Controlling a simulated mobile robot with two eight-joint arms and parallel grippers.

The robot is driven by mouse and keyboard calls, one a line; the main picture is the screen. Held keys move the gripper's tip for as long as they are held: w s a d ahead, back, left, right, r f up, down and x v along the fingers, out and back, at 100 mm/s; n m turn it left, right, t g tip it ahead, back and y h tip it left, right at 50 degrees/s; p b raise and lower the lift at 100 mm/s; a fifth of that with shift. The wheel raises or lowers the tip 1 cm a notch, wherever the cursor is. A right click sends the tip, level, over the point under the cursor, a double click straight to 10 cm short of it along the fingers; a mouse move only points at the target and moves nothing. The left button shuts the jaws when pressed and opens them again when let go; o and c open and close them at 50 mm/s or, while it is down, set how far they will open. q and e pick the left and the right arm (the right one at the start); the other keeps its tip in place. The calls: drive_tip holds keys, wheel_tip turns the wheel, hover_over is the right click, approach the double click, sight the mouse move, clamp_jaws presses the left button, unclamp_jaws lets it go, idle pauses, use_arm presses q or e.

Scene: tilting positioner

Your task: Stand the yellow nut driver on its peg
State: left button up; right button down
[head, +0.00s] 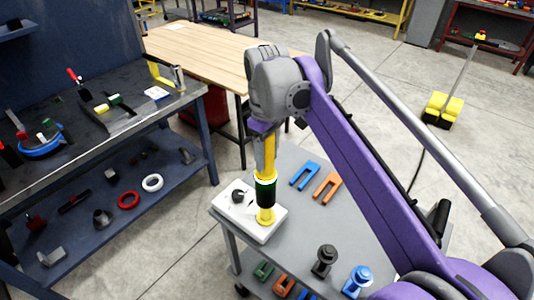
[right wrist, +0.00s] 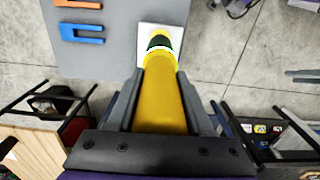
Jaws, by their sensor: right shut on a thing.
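My right gripper (head: 264,138) points down and is shut on the yellow nut driver (head: 266,162). The driver hangs close to upright, with a yellow handle, a thin pale ring and a black lower part. Below it, a yellow round piece (head: 266,216) sits on the white block (head: 246,220) at the left corner of the grey cart. I cannot tell whether the driver touches it, and any peg under the driver is hidden. In the right wrist view, the gripper fingers (right wrist: 161,78) flank the yellow handle (right wrist: 160,105), whose far end points at the white block. My left gripper is not in view.
A small black knob (head: 238,196) stands on the white block beside the driver. Blue (head: 304,176) and orange (head: 326,187) forked pieces lie on the cart, with black (head: 325,258) and blue (head: 358,280) knobbed pieces nearer. A dark workbench stands left and a wooden table behind.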

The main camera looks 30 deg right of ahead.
sight(267, 178)
drive_tip(key=shift+f, duration=0.1)
idle(0.3)
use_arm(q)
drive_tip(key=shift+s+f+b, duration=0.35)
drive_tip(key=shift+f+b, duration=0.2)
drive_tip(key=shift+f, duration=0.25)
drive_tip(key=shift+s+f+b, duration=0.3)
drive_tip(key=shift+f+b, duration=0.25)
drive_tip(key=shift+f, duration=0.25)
use_arm(e)
drive_tip(key=shift+f, duration=2.4)
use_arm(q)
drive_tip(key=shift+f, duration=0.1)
use_arm(e)
drive_tip(key=shift+f, duration=0.15)
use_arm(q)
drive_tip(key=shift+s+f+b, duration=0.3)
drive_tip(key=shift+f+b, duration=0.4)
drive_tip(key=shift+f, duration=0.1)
use_arm(e)
drive_tip(key=shift+f, duration=1.45)
unclamp_jaws()
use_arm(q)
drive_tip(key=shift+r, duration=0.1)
use_arm(e)
drive_tip(key=shift+r, duration=0.15)
